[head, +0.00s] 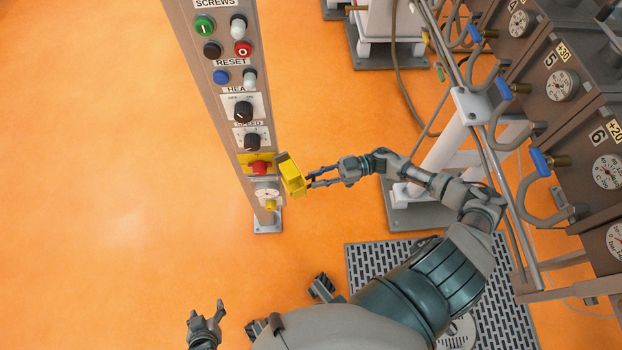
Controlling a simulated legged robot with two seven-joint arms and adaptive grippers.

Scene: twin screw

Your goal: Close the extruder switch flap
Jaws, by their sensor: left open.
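The yellow switch flap (291,175) stands open, swung out to the right of the grey control post. Beside it a red switch (259,168) shows uncovered on its yellow plate. My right gripper (309,179) is just right of the flap, its two fingers apart and pointing left at the flap's outer side. Whether the fingertips touch the flap I cannot tell. My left gripper (206,312) is open and empty at the bottom of the head view, low and well away from the post.
At the right are pipes, blue-handled valves (540,161) and gauges (562,86). A metal grate (368,262) lies on the orange floor. The floor left of the post is clear.

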